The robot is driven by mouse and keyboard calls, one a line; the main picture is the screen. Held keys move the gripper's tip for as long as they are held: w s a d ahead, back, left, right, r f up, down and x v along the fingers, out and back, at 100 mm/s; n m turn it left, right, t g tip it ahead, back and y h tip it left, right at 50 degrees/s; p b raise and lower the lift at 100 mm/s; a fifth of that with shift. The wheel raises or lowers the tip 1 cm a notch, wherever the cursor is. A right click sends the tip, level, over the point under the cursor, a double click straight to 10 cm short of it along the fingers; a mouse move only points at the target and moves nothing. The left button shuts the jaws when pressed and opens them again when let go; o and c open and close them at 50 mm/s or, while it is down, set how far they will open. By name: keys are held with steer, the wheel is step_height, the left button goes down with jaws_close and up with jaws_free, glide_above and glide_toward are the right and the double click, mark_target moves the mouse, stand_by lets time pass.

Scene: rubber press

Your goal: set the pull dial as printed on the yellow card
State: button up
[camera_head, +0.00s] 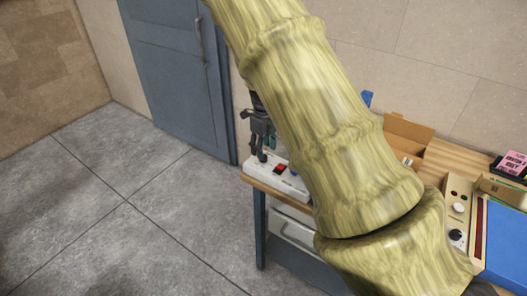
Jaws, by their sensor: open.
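My gripper (266,148) is dark and small in the picture, left of my large arm. It is open, pointing down above or behind the left end of the white box with a red switch. I cannot tell if it touches the box. A cream control panel (449,226) at the right carries a white knob (459,208) and a black knob (456,235). I cannot tell which is the pull dial, and no setting is readable. My gripper is far left of the panel. I cannot make out a yellow card for certain.
The white box (296,189) sits at the left end of the wooden bench (435,163). An open cardboard box (409,137) stands at the back. A pink printed card (514,163) and a blue surface (507,245) are at the right. My arm hides the bench's middle.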

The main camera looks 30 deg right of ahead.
steer(key=shift+f+p, duration=0.45)
steer(key=shift+f, duration=1.4)
steer(key=c, duration=1.1)
